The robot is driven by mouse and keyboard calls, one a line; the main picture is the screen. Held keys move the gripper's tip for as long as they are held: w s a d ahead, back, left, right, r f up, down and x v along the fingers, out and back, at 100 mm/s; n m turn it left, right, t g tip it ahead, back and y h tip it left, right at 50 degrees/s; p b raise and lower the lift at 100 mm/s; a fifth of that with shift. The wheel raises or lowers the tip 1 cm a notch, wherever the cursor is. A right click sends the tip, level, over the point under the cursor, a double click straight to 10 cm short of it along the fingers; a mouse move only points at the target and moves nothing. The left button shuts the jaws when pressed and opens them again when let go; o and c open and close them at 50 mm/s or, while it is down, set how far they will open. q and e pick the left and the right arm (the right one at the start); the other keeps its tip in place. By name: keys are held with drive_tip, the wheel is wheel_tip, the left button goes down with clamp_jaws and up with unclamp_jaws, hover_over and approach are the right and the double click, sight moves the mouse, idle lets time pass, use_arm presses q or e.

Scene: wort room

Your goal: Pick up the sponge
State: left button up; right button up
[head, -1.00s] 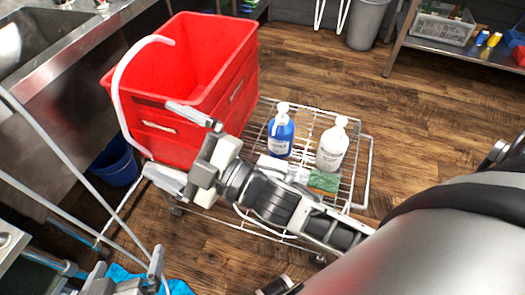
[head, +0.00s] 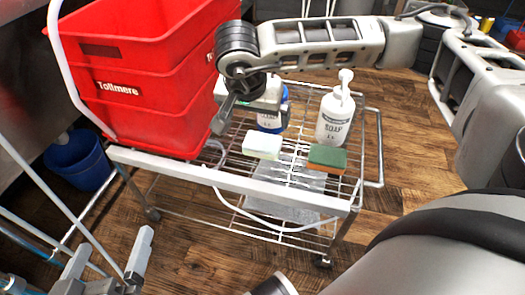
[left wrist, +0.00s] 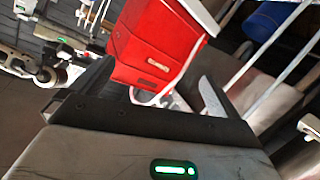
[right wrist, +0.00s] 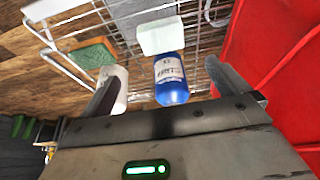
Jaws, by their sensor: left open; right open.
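A green and orange sponge (head: 327,158) lies on the front right of the wire cart's top shelf (head: 225,179). It also shows at the upper left of the right wrist view (right wrist: 92,53). A white block (head: 262,146) lies to its left; I cannot tell what it is. My right gripper (head: 228,108) is open and empty beside the red crates, left of the sponge and apart from it. In the right wrist view its fingers (right wrist: 163,75) frame the blue bottle, with no contact visible. My left gripper (head: 108,262) is open and empty at the lower left, away from the cart.
A white soap bottle (head: 335,112) stands behind the sponge. A blue bottle (head: 271,118) is partly hidden by my right gripper. Red stacked crates (head: 150,95) fill the cart's left side. A blue bucket (head: 77,160) stands on the floor at left.

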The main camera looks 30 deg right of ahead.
drive_tip(key=b, duration=0.3)
approach(262, 142)
drive_tip(key=x, duration=0.4)
drive_tip(key=shift+s+d+f, duration=0.1)
drive_tip(key=shift+d+f, duration=0.05)
drive_tip(key=shift+f, duration=0.15)
drive_tip(key=shift+d+f+b, duration=0.15)
drive_tip(key=shift+f+b, duration=0.4)
drive_tip(key=shift+f, duration=0.05)
drive_tip(key=x, duration=0.1)
drive_tip(key=b+x, duration=0.1)
drive_tip(key=x, duration=0.1)
drive_tip(key=shift+w+f+b, duration=0.1)
drive_tip(key=shift+w+b, duration=0.2)
drive_tip(key=shift+f, duration=0.1)
use_arm(q)
drive_tip(key=r+t, duration=0.1)
drive_tip(key=w+r+t+h, duration=0.1)
drive_tip(key=r, duration=0.1)
drive_tip(key=w+r+t+h, duration=0.1)
drive_tip(key=shift+d+r+m, duration=0.15)
drive_tip(key=shift+r+m, duration=0.05)
drive_tip(key=shift+m, duration=0.1)
use_arm(e)
drive_tip(key=c, duration=0.8)
